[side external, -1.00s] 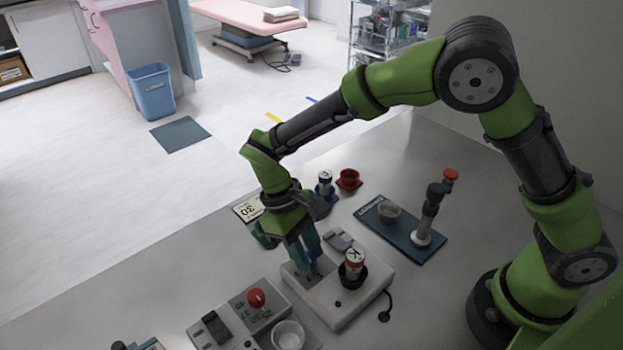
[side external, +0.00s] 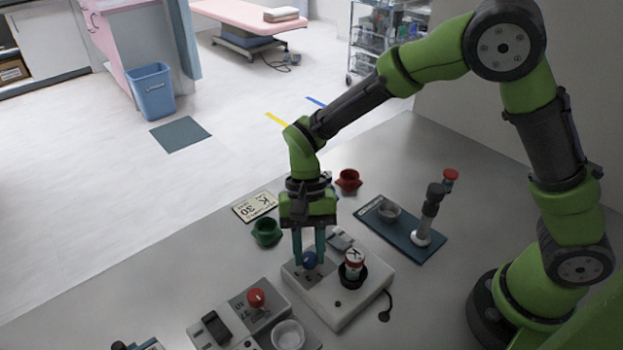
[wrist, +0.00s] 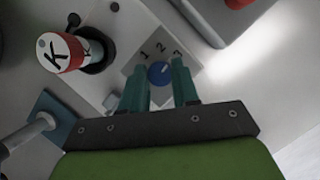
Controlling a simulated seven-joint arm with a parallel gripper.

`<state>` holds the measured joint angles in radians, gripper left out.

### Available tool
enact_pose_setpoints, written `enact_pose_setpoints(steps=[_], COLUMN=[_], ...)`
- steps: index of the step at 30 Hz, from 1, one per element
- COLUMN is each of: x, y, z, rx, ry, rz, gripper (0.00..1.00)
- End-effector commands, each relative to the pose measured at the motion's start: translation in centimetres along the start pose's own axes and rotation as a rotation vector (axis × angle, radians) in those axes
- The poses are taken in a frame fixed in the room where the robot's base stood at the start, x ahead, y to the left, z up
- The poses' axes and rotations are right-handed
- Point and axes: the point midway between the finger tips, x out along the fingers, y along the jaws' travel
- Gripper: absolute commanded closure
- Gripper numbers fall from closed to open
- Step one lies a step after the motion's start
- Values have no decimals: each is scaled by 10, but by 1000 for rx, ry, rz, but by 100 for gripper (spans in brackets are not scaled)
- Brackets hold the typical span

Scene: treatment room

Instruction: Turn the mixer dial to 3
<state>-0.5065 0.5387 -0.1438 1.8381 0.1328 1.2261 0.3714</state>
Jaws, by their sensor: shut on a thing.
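The mixer (side external: 335,305) is a pale grey box on the table, with a small blue dial (side external: 309,259) on its top. In the wrist view the dial (wrist: 160,73) sits below the numbers 1, 2 and 3 on a grey plate. A light mark on it points toward the upper right, but I cannot tell exactly which number it meets. My gripper (side external: 309,263) points down over the dial. Its teal fingers are shut on the dial, one on each side, as the wrist view of my gripper (wrist: 160,86) also shows.
A white tube with a red band and a K (side external: 354,262) stands in a black holder on the mixer. A red-knobbed switch box (side external: 250,307) is at the front left. A green cup (side external: 266,231), red cup (side external: 348,180) and K 30 card (side external: 255,206) lie behind. A dark tray (side external: 428,245) is at right.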

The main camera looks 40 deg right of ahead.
Motion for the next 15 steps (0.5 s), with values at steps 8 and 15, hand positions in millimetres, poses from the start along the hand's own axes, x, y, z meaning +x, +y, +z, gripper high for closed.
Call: enact_pose_setpoints(steps=[8, 15], x=[-1, -1], y=[1, 1], z=[0, -1], rx=[109, 141], ry=[2, 2], rz=[-48, -62], gripper=[100, 100])
